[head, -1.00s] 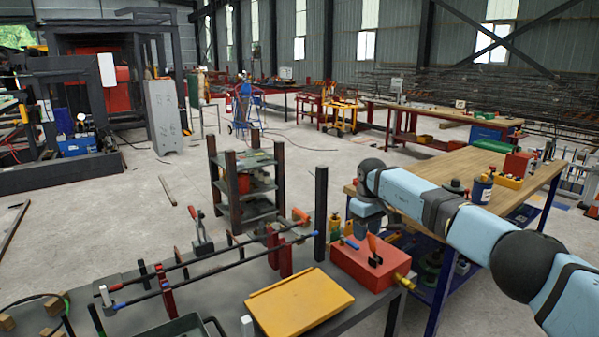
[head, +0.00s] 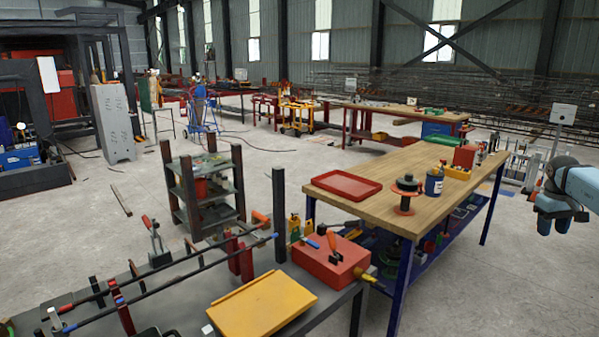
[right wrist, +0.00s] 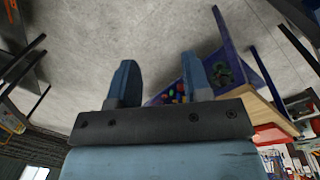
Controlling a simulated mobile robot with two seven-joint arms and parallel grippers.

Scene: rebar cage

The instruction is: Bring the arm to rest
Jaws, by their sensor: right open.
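My right arm (head: 580,188) shows at the right edge of the head view, beyond the right side of the wooden-topped workbench. My right gripper (head: 553,222) hangs with its fingers down over the floor, clear of the bench. In the right wrist view the two fingers of the gripper (right wrist: 160,78) stand apart with nothing between them but the background of floor and bench shelf. My left gripper is out of view.
The workbench (head: 440,165) holds a red tray (head: 343,186), a dark spool (head: 406,190) and a blue can (head: 434,183). At front left a grey table carries a yellow plate (head: 262,305), a red box (head: 331,260) and rebar rods. Open floor lies right of the bench.

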